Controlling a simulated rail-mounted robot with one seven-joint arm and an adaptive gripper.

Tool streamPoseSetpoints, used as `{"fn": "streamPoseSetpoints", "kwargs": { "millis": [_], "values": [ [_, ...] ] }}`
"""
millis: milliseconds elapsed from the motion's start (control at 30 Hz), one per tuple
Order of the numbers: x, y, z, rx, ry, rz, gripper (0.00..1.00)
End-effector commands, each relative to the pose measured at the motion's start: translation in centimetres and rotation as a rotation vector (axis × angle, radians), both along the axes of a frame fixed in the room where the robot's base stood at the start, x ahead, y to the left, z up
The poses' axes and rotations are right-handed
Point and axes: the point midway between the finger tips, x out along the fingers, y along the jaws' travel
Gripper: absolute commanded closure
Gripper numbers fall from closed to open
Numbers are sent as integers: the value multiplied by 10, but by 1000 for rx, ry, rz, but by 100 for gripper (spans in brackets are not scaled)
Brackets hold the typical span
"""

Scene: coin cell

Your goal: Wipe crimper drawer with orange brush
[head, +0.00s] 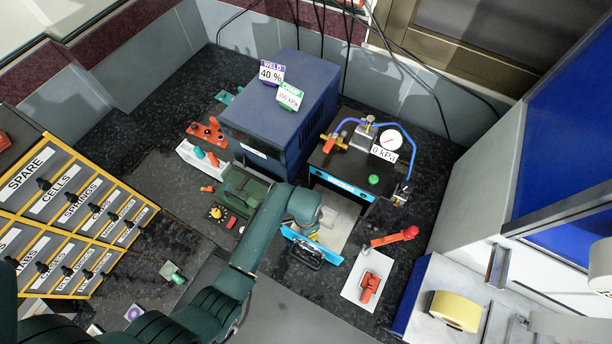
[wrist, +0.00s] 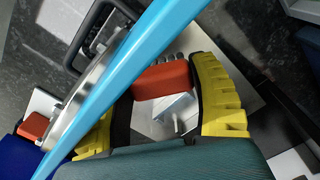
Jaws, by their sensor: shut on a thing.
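My gripper (head: 313,238) is low over the crimper's drawer in the head view. In the wrist view its yellow fingers (wrist: 160,112) are closed around an orange block with grey tufts, the orange brush (wrist: 165,80). The arm and drawer front hide the brush in the head view. The drawer (head: 338,224) is pulled out from the black crimper (head: 338,167), with its pale floor showing. Its blue front (head: 290,234) has a black handle (head: 305,254). In the wrist view the blue front (wrist: 125,75) crosses before the left finger. Whether the bristles touch the drawer is unclear.
A white mat (head: 352,290) with an orange-red tool (head: 370,287) lies right of the drawer. Another orange-red tool (head: 394,237) lies behind it. The dark blue welder (head: 275,115) stands behind left. A labelled drawer cabinet (head: 75,205) is at left.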

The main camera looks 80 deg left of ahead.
Motion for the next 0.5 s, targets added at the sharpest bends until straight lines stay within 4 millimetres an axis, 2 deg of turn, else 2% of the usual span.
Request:
{"fn": "streamPoseSetpoints", "kwargs": {
  "millis": [167, 500],
  "values": [
    [2, -2, 0, -1, 1, -1, 72],
    [28, -21, 0, -1, 1, -3, 72]
  ]
}}
